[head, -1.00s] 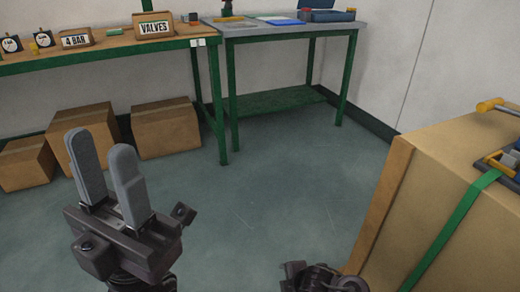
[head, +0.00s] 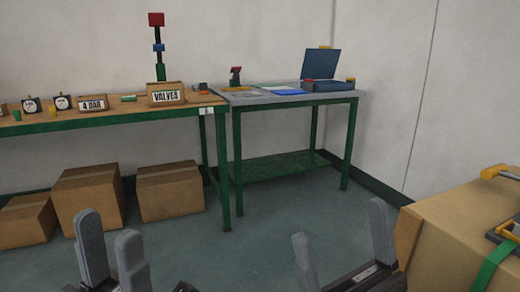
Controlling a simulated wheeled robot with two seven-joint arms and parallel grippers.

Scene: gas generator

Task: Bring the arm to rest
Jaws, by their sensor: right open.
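My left gripper (head: 107,224) is at the bottom left of the head view. Its two grey fingers point up with a gap between them, and nothing is held there. My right gripper (head: 338,223) is at the bottom, right of centre. Its fingers stand wide apart and empty. Both grippers are in front of the floor, apart from each other. Their wrists and most of both arms are cut off by the lower picture edge.
A wooden bench (head: 60,123) with a VALVES box (head: 166,95) and gauges stands at the back left, cartons (head: 90,198) beneath. A grey-topped green table (head: 290,100) adjoins it. A large strapped box (head: 450,235) is close beside my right gripper. Floor between is clear.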

